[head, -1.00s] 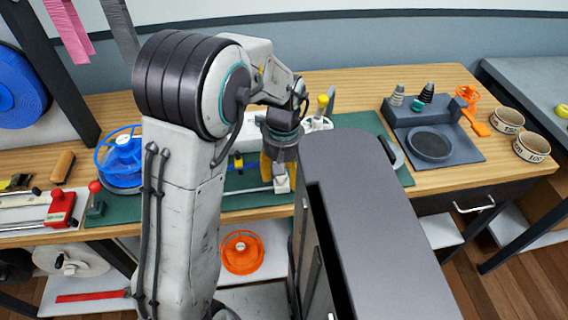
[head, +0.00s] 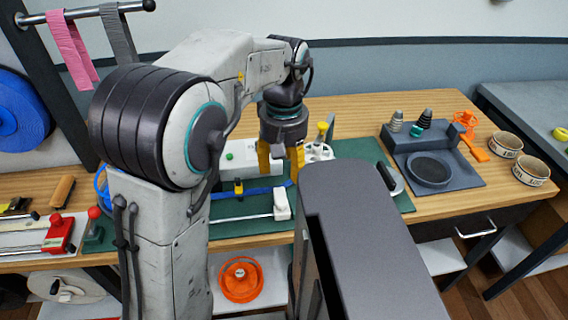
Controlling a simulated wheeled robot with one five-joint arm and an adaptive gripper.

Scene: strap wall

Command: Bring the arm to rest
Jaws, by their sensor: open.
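My gripper (head: 281,178) hangs from my bent arm above the green mat (head: 365,160) on the wooden workbench (head: 360,106). Its two yellow fingers point down and stand apart, with nothing seen between them. Behind and below the fingers lie a blue strap (head: 262,190) and a thin metal rod with a white block (head: 282,204). Whether the fingers touch anything is hard to tell, but they look clear of the mat. My arm hides part of the bench on the left.
A grey station with a round dish (head: 430,168) and cones stands on the right of the bench, beside two bowls (head: 507,144). A red-ended tool (head: 60,232) lies at left. Pink straps (head: 70,45) hang from a rail. An orange reel (head: 240,279) sits on the lower shelf.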

